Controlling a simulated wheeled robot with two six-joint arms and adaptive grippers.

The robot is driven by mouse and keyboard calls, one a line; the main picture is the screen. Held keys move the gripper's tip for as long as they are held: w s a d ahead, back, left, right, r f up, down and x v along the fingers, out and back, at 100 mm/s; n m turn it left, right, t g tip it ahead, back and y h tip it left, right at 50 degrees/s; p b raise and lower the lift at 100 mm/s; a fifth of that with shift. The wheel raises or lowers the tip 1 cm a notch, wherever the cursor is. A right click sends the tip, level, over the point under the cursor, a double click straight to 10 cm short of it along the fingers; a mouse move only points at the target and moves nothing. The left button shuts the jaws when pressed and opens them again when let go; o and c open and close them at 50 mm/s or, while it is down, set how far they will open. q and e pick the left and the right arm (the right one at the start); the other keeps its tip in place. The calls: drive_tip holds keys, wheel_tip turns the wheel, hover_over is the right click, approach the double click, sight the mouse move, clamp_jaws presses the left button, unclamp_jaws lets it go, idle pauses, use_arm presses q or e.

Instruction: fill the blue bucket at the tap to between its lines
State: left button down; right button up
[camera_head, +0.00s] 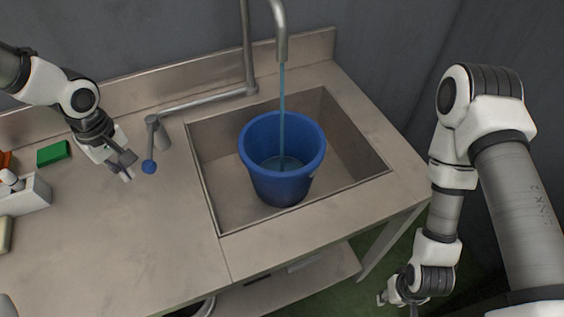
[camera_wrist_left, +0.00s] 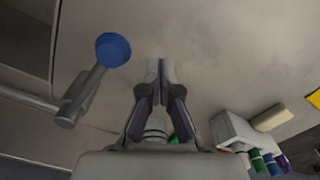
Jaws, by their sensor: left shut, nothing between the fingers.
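The blue bucket (camera_head: 283,185) stands upright in the sink under the tap (camera_head: 281,45). A thin stream of water (camera_head: 282,110) runs from the spout into it, and some water shows at its bottom. I cannot make out the bucket's lines. The tap lever with its blue knob (camera_head: 149,167) is left of the sink; the knob also shows in the left wrist view (camera_wrist_left: 113,49). My left gripper (camera_head: 127,175) is shut and empty, just left of the knob and apart from it. It also shows in the left wrist view (camera_wrist_left: 160,68). My right gripper (camera_head: 392,300) hangs low beyond the counter's right side, small and partly cut off.
The steel sink (camera_head: 352,150) is set into the counter (camera_head: 150,240), whose front left part is clear. A green block (camera_head: 54,152) and a white holder (camera_head: 25,196) stand at the far left. The holder contains several coloured items in the left wrist view.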

use_arm(q)
drive_tip(key=shift+d, duration=0.1)
idle(0.5)
drive_tip(key=shift+w+d+r+p, duration=0.1)
drive_tip(key=shift+w+d+p, duration=0.3)
drive_tip(key=shift+d+p, duration=0.35)
drive_tip(key=shift+w+d+r+p, duration=0.1)
drive_tip(key=shift+w+d+p, duration=0.3)
drive_tip(key=shift+d+p, duration=0.3)
drive_tip(key=shift+d+f, duration=0.15)
drive_tip(key=shift+f, duration=0.05)
wheel_tip(320, 180, up, 7)
drive_tip(key=p, duration=0.4)
drive_tip(key=shift+s+a, duration=0.2)
drive_tip(key=shift+a, duration=0.25)
